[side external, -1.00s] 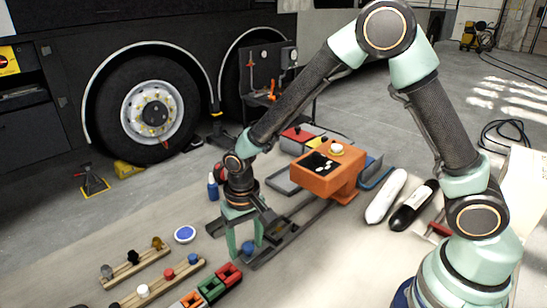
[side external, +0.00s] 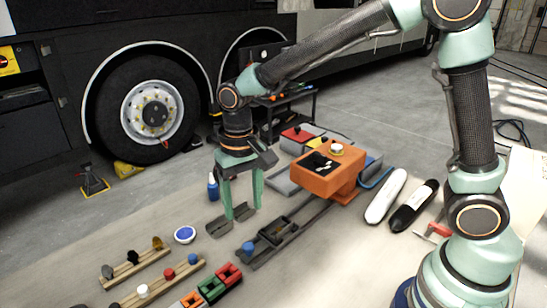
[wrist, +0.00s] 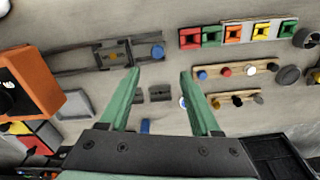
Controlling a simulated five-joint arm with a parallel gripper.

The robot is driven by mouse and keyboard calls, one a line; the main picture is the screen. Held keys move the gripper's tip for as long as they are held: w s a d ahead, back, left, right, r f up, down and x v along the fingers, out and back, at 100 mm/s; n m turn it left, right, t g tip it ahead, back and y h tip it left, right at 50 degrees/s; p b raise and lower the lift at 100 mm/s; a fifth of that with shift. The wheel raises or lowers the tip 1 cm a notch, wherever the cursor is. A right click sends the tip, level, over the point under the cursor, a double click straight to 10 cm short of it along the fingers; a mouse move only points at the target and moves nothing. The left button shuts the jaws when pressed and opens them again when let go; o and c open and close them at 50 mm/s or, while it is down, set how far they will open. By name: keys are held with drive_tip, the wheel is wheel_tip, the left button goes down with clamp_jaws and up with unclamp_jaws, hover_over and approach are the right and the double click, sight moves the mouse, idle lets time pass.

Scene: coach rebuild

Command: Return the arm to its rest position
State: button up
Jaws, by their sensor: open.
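My gripper (side external: 243,210) is raised above the work surface, pointing down, with its two green fingers apart and nothing between them. In the wrist view my gripper (wrist: 160,76) also shows open and empty. Below it lies a dark rail (side external: 300,224) with a sliding block (side external: 277,232) and a blue knob (side external: 248,248) at its near end. Two small dark blocks (side external: 219,226) sit by the fingertips in the side view; from this angle I cannot tell the exact height above them.
An orange box (side external: 325,185) stands beyond the rail. White (side external: 386,196) and black (side external: 414,206) cylinders lie at the right. Peg strips (side external: 135,265), coloured blocks (side external: 211,288) and a blue-topped round dish (side external: 185,234) are at the front left. A blue bottle (side external: 213,187) stands behind.

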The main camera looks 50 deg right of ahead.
drive_tip(key=shift+r, duration=0.3)
drive_tip(key=s+d+r+n+t, duration=0.1)
drive_tip(key=s+d+r+t, duration=0.1)
drive_tip(key=s+d+r, duration=0.2)
drive_tip(key=s+d+r+n+t, duration=0.1)
drive_tip(key=s+d+r+t, duration=0.2)
drive_tip(key=d, duration=0.6)
wheel_tip(320, 180, up, 2)
drive_tip(key=shift+s+d+r+n+t, duration=0.25)
drive_tip(key=shift+s+d+n+t, duration=0.05)
drive_tip(key=shift+s, duration=0.8)
